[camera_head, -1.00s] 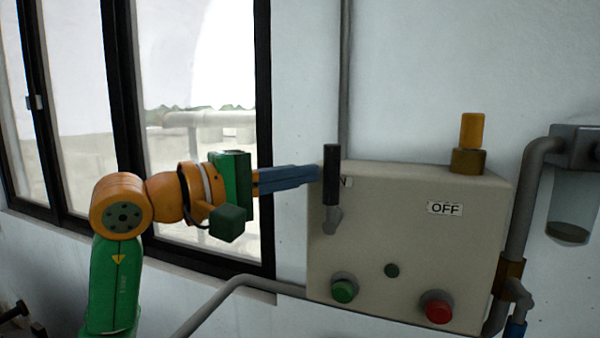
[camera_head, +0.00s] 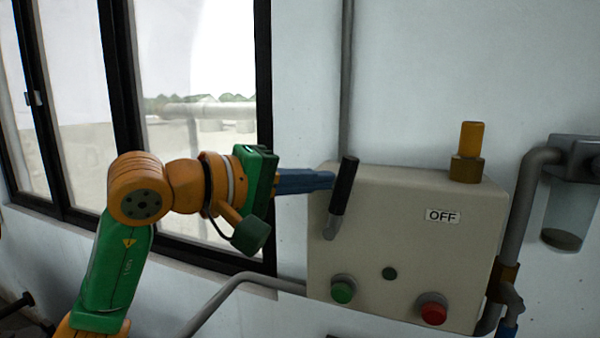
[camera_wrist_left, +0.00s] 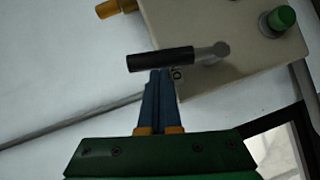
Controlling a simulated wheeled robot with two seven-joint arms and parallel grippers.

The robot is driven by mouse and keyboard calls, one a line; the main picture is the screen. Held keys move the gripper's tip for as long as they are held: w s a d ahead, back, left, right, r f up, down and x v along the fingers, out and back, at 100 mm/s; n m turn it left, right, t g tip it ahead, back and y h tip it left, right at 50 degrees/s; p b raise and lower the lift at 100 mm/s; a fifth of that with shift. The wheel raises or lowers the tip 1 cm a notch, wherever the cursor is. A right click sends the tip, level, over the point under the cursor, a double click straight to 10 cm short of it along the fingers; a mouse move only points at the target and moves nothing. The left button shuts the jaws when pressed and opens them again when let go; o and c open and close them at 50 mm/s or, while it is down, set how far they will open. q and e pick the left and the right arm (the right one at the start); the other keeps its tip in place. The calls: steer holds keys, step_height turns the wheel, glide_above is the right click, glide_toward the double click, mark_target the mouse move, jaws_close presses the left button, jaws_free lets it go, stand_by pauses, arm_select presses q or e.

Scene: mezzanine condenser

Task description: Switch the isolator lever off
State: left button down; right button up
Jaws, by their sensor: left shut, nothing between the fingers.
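The isolator lever (camera_head: 343,187) has a black grip on a grey arm and sits on the left of the beige control box (camera_head: 400,240). It is tilted a little to the right of upright. The OFF label (camera_head: 443,216) is on the box's right side. My left gripper (camera_head: 333,180) is shut and empty, its blue fingertips at the left side of the lever's grip. In the left wrist view, the fingertips (camera_wrist_left: 160,72) meet the lever's black grip (camera_wrist_left: 160,59), and a label beside them is partly hidden. My right gripper is not in view.
The box carries a green button (camera_head: 343,291), a red button (camera_head: 433,309) and an orange-topped fitting (camera_head: 470,150). Pipes (camera_head: 516,220) run along its right side. A black-framed window (camera_head: 264,140) is at left. The wall above the box is mostly clear.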

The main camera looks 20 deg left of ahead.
mark_target(341, 183)
arm_select(q)
steer(key=shift+s+d+r+p, duration=0.15)
steer(key=shift+d+p, duration=0.4)
steer(key=shift+d, duration=0.6)
steer(key=shift+d+m, duration=0.5)
steer(key=shift+d, duration=0.1)
steer(key=shift+d+f+m+g+y+b, duration=0.35)
steer(key=shift+d+f+m+y, duration=0.45)
steer(key=shift+d+f, duration=0.7)
steer(key=shift+d+f+m+g+y+b, duration=0.3)
steer(key=shift+d+f+m+y, duration=0.45)
steer(key=shift+d+f, duration=0.65)
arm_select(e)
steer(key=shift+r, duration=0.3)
arm_select(q)
steer(key=shift+d+r, duration=0.1)
steer(key=shift+d, duration=0.1)
steer(key=s+r, duration=0.9)
steer(key=shift+s+a+r+p, duration=0.15)
steer(key=shift+r+p, duration=0.15)
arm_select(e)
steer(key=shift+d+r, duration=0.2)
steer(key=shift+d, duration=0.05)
